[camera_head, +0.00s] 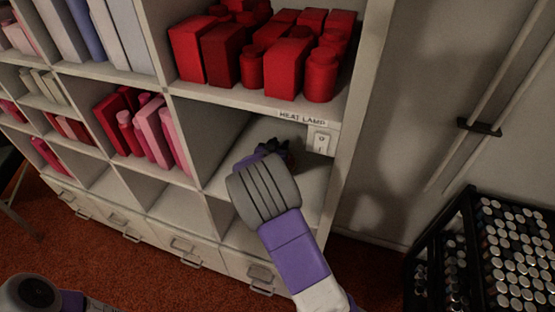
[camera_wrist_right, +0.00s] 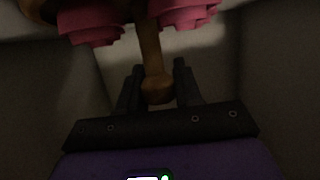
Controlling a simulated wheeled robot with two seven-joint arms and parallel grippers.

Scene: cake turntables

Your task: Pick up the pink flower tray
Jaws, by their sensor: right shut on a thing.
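The pink flower tray (camera_wrist_right: 187,14) shows at the top of the right wrist view as dark pink scalloped tiers on a brown stem (camera_wrist_right: 152,50). Its upper part is cut off by the frame. My right gripper (camera_wrist_right: 159,70) is shut on the stem, with one black finger on each side of it. In the head view my right gripper (camera_head: 272,150) is inside the open cubby under the "HEAT LAMP" label. There my wrist and the shelf above hide nearly all of the tray. My left gripper is out of view; only part of my left arm shows at the lower left.
The white shelf unit (camera_head: 150,196) has cubby walls and a board close around my right gripper. Red boxes and jars (camera_head: 289,66) fill the compartment above. Pink and red items (camera_head: 137,125) stand to the left. A black rack (camera_head: 463,225) stands at right.

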